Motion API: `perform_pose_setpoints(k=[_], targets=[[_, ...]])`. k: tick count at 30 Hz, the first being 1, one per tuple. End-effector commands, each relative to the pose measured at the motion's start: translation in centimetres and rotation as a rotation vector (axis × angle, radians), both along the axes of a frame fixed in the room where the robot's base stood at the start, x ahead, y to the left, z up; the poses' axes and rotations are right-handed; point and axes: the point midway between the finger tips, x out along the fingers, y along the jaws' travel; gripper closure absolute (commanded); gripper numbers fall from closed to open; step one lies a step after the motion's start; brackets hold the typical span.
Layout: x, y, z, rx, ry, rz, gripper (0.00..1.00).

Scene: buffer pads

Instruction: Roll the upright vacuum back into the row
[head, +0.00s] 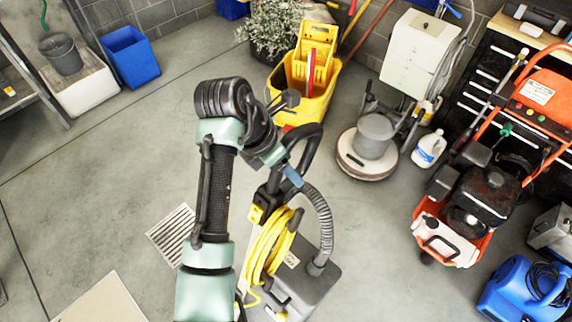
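The upright vacuum (318,288) stands on the concrete floor at bottom centre, with a dark grey body, a coiled yellow cord, a ribbed grey hose and a black loop handle (313,138). My gripper (280,163) is at the upper part of the vacuum, beside the handle. Its fingers are hidden by my wrist and the handle, so I cannot tell whether it grips. My arm covers the left side of the vacuum. A floor polisher (372,140), an orange pressure washer (485,205) and a blue air blower (522,292) stand to the right.
A yellow mop bucket (318,100) and a potted plant (270,27) stand behind. A white jug (429,149) is beside the polisher. A floor drain (172,234) lies left of my arm. Open floor lies left, and between the vacuum and the pressure washer.

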Motion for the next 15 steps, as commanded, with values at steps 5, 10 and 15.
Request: perform_pose_setpoints(k=[5,10,15], targets=[[0.01,0.00,-0.05,0.000,0.000,0.000,0.38],[0.01,0.00,-0.04,0.000,0.000,0.000,0.62],[0.00,-0.01,-0.03,0.000,0.000,0.000,0.92]])
